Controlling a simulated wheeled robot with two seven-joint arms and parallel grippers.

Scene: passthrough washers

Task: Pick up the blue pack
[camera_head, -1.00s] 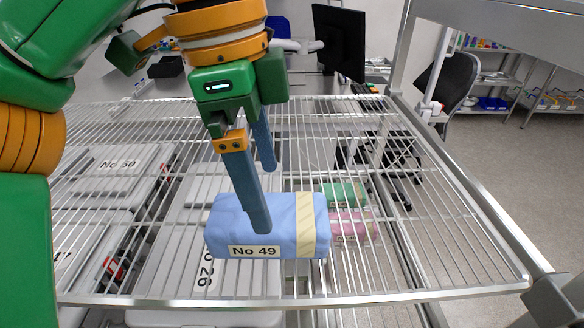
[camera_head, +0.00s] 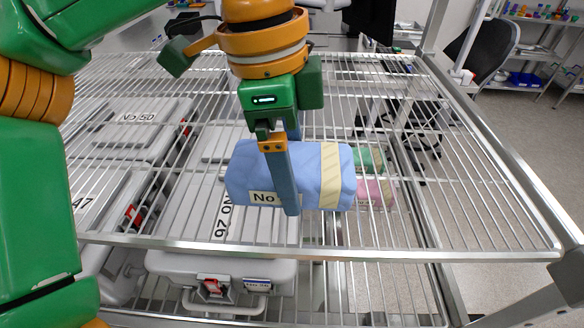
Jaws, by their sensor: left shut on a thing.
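The blue pack (camera_head: 318,172) is a soft light-blue block with a cream band near its right end and a white label reading "No" on its front. My left gripper (camera_head: 291,205) reaches down over it, with one blue-grey finger across its front face and the other behind it, mostly hidden. The gripper is shut on the pack. The pack is at the wire shelf (camera_head: 460,225); I cannot tell whether it still touches the wires. My right gripper is not in view.
Grey lidded cases (camera_head: 140,125) lie below the wire shelf, seen through it. A green pack (camera_head: 369,158) and a pink pack (camera_head: 376,192) also show below, right of the blue pack. A metal post stands at the right, with a black chair (camera_head: 497,48) beyond.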

